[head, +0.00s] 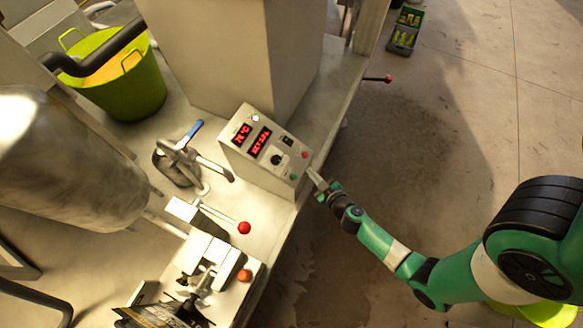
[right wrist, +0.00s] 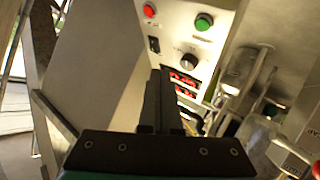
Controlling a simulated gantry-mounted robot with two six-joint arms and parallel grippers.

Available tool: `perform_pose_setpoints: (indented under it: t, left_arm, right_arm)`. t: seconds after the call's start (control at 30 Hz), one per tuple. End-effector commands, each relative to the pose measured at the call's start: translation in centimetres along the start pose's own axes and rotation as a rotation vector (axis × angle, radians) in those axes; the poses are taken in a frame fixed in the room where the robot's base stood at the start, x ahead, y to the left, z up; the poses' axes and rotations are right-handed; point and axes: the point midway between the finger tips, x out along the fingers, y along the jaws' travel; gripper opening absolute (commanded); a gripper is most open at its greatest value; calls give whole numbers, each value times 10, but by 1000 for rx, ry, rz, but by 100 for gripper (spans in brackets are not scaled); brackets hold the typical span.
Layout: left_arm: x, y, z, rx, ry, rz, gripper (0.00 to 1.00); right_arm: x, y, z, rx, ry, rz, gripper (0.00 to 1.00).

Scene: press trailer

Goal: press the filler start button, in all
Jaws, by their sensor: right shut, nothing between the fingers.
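A grey control box (head: 262,150) stands on the metal deck, with two red digital displays, a black knob and a black switch. Its front end carries a red button (head: 305,155) and a green button (head: 293,177). My right gripper (head: 316,180) is shut and empty, just right of the box's front edge near the green button. In the right wrist view, the shut fingers (right wrist: 165,78) point towards the panel. The green button (right wrist: 204,21) and the red button (right wrist: 149,10) show clear beyond the fingertips, with no visible contact. My left gripper is out of view.
A red-knobbed lever (head: 244,228) and a blue-handled valve (head: 188,135) stand left of the box. A tall grey cabinet (head: 240,50) rises behind it. A green bucket (head: 125,85) and a metal tank (head: 65,155) are further left. Open floor lies to the right.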

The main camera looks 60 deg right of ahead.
Motion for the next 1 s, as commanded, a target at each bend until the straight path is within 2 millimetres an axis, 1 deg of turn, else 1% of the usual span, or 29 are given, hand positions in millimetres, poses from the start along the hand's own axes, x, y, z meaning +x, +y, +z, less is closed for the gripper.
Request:
perform_pose_setpoints:
  t: [0.27,0.43,0.57,0.8,1.0]
  left_arm:
    - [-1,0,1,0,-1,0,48]
    - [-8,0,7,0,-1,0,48]
    - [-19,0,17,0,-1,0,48]
    - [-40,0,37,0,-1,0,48]
    - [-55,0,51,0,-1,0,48]
  right_arm:
    - [2,0,0,1,2,1,0]
    - [8,-5,6,1,3,0,0]
    - [19,-14,15,-1,4,0,0]
    - [44,-32,33,0,4,0,0]
    - [59,-42,43,1,4,1,0]
